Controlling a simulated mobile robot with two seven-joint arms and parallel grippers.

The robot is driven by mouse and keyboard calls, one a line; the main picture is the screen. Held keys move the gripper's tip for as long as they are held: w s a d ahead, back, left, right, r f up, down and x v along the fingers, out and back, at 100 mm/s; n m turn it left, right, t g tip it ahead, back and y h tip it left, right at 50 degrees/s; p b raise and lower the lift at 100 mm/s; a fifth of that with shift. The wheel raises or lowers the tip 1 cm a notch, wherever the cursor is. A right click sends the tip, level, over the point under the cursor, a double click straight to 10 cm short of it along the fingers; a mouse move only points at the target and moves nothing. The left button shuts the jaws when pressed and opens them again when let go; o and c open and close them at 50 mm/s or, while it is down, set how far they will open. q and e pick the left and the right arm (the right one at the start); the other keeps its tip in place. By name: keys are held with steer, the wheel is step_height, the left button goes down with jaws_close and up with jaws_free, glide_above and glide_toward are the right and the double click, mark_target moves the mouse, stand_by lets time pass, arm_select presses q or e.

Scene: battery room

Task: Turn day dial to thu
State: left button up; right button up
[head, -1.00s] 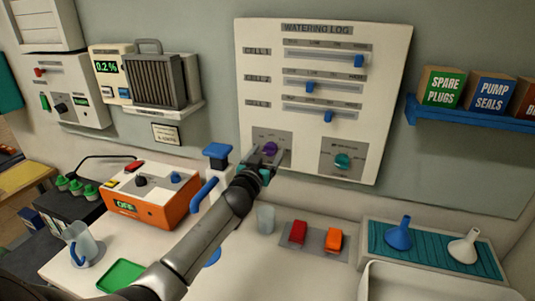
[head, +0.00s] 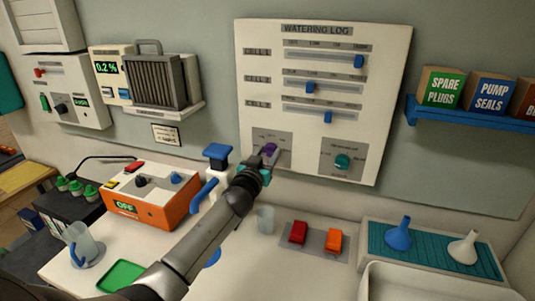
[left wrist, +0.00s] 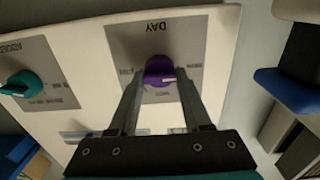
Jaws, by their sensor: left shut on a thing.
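The purple day dial (head: 268,149) sits on a grey plate at the lower left of the white watering log board (head: 392,100). In the left wrist view, the dial (left wrist: 160,70) appears upside down between my two fingers, below the word DAY. Its pale pointer mark faces right in that view. The small labels around it are too blurred to read. My left gripper (head: 263,163) is at the dial with its fingers closed on the dial's sides. My right gripper is not in view.
A teal dial (head: 342,161) is on the same board to the right, below several blue sliders. A blue-topped pump (head: 216,155) stands close to my left arm. An orange box (head: 150,195), a clear cup (head: 265,220) and red and orange switches stand on the counter below.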

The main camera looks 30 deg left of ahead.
arm_select(q)
steer(key=shift+m, duration=0.3)
jaws_close()
steer(key=m, duration=0.6)
steer(key=shift+d, duration=0.1)
steer(key=m, duration=0.6)
steer(key=shift+f+m+p, duration=0.15)
steer(key=shift+m+p, duration=0.15)
steer(key=m, duration=0.3)
steer(key=shift+d+m, duration=0.1)
steer(key=shift+m, duration=0.3)
steer(key=m, duration=0.3)
steer(key=shift+f+m, duration=0.1)
steer(key=shift+m, duration=0.2)
steer(key=m+p, duration=0.1)
steer(key=m, duration=0.5)
steer(key=shift+f, duration=0.1)
steer(key=shift+m, duration=0.3)
steer(key=o, duration=1.2)
jaws_free()
